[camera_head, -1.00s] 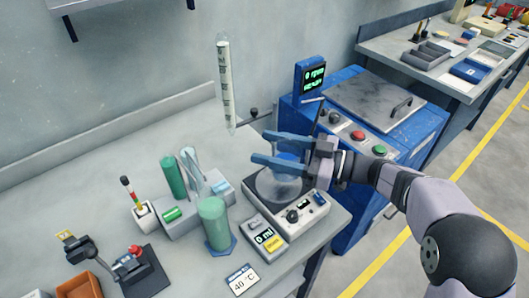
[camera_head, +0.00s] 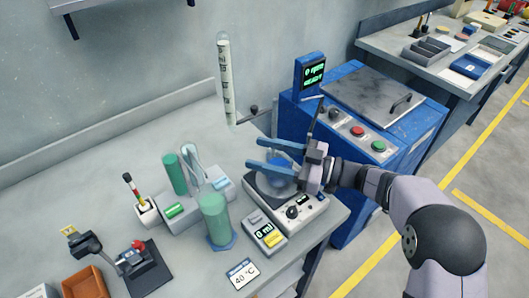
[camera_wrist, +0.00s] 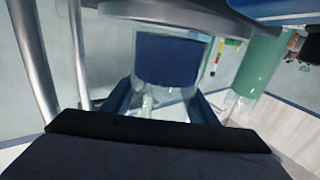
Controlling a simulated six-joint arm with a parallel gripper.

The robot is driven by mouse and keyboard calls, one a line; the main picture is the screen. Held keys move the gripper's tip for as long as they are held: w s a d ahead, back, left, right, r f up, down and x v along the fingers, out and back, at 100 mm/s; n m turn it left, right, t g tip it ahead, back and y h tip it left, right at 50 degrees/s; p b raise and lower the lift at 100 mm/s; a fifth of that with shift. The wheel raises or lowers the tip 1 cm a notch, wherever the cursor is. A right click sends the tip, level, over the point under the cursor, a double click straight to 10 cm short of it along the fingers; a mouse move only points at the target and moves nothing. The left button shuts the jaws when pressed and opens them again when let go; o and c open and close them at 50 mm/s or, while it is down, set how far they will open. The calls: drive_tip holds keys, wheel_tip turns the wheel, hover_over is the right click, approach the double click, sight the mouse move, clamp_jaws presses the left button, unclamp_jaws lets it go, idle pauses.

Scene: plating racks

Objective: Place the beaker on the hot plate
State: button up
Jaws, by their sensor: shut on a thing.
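The clear glass beaker (camera_head: 281,180) with blue contents stands upright over the top of the hot plate (camera_head: 314,206), a grey unit with a dark top and a knob. My gripper (camera_head: 256,152) reaches in from the right, its two blue fingers level on either side of the beaker, and is shut on it. In the wrist view the beaker's blue contents (camera_wrist: 167,60) show between the fingers (camera_wrist: 162,104). Whether the beaker's base touches the plate is hard to tell.
A green cylinder (camera_head: 215,217) and a small yellow-buttoned display unit (camera_head: 264,234) stand close to the left of the hot plate. A blue machine (camera_head: 372,115) stands at the right. The bench is clear at back left.

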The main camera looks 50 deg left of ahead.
drive_tip(key=shift+f, duration=0.1)
drive_tip(key=o, duration=1.2)
drive_tip(key=b+v, duration=0.2)
drive_tip(key=v, duration=1)
drive_tip(key=shift+b, duration=0.35)
drive_tip(key=shift+w, duration=0.1)
